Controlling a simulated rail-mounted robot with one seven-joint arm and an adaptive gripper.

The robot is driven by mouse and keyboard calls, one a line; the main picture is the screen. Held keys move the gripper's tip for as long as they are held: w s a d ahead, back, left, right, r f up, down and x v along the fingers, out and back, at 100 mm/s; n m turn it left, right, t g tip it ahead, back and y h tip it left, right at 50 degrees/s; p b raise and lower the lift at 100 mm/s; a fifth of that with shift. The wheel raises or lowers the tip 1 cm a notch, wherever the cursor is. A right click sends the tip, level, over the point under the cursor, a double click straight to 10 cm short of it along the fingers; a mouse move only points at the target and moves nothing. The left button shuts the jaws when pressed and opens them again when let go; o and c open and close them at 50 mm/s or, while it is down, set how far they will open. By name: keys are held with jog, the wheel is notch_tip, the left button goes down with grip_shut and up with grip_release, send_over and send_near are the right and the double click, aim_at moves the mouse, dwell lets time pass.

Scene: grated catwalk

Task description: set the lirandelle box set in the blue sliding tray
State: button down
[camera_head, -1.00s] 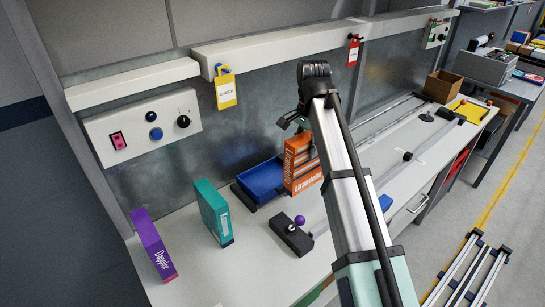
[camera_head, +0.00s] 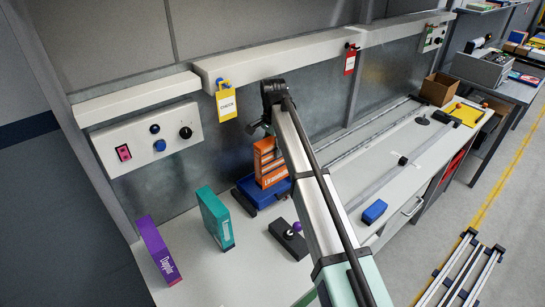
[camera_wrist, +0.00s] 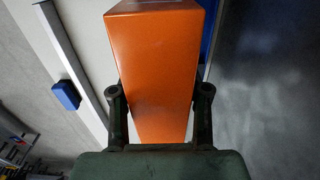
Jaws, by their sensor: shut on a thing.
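The orange Lirandelle box set (camera_head: 268,165) stands upright at the blue sliding tray (camera_head: 264,199), in front of the metal back panel. It overlaps the tray's back and inside in the head view; I cannot tell whether its base touches the tray floor. My gripper is shut on the box, with one finger on each side of it in the wrist view (camera_wrist: 160,100). In the head view the fingers are mostly hidden behind my wrist. The orange box fills the middle of the wrist view (camera_wrist: 155,50), with a strip of blue at its right edge.
A teal box (camera_head: 215,217) and a purple box (camera_head: 158,250) stand left of the tray. A black block with a purple knob (camera_head: 289,239) sits in front of it. A blue block (camera_head: 374,211) lies right, near rails. A yellow tag (camera_head: 227,105) hangs above.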

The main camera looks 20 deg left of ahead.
aim_at(273, 138)
notch_tip(273, 138, down, 5)
jog(key=shift+p, duration=0.8)
jog(key=shift+w+a+f+p, duration=0.1)
jog(key=shift+a+p, duration=0.05)
jog(key=shift+p, duration=0.25)
jog(key=shift+f, duration=0.3)
jog(key=shift+f, duration=0.15)
jog(key=c, duration=0.6)
grip_release()
jog(key=shift+o, duration=0.2)
notch_tip(273, 138, up, 12)
jog(key=b, duration=0.3)
jog(key=shift+r, duration=0.2)
